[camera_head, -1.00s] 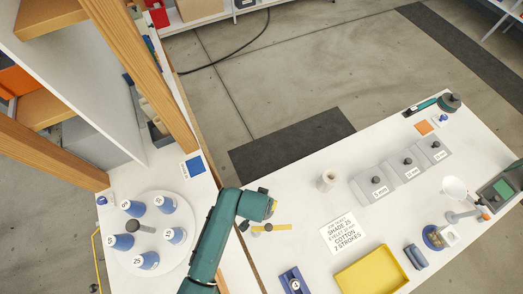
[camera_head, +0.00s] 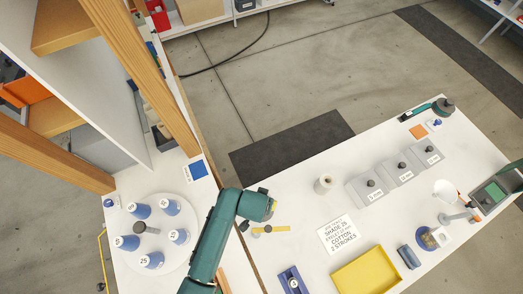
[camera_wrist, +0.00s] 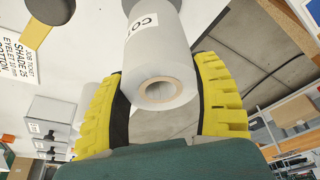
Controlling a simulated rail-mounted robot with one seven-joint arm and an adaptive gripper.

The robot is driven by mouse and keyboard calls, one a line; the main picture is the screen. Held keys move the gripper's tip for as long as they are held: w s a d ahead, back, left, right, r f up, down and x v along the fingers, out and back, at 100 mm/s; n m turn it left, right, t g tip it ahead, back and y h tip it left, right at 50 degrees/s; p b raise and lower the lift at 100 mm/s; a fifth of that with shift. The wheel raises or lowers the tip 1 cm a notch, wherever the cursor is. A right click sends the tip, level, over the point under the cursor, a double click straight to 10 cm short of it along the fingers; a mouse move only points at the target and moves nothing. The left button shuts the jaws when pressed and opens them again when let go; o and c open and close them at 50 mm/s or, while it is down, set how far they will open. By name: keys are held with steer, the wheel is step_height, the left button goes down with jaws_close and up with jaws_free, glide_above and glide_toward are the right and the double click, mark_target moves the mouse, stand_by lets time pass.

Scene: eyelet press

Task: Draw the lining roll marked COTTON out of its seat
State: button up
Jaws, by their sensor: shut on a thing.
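In the wrist view a pale grey-white lining roll (camera_wrist: 160,45) with a hollow tan core has its open end toward the camera. In the head view my arm bends over the table's near left part, and the held roll cannot be made out there. The job ticket (camera_head: 338,234) reads cotton.
Another pale roll (camera_head: 324,185) stands alone on the table. Grey boxes (camera_head: 371,187) stand right of it. A yellow tray (camera_head: 367,272) lies at the front. A round turntable (camera_head: 160,266) with several numbered blue spools is at left. A yellow strip (camera_head: 281,229) is beside my arm.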

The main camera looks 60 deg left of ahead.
step_height(320, 180, up, 8)
steer(key=p, duration=0.4)
steer(key=shift+p, duration=0.4)
stand_by(0.7)
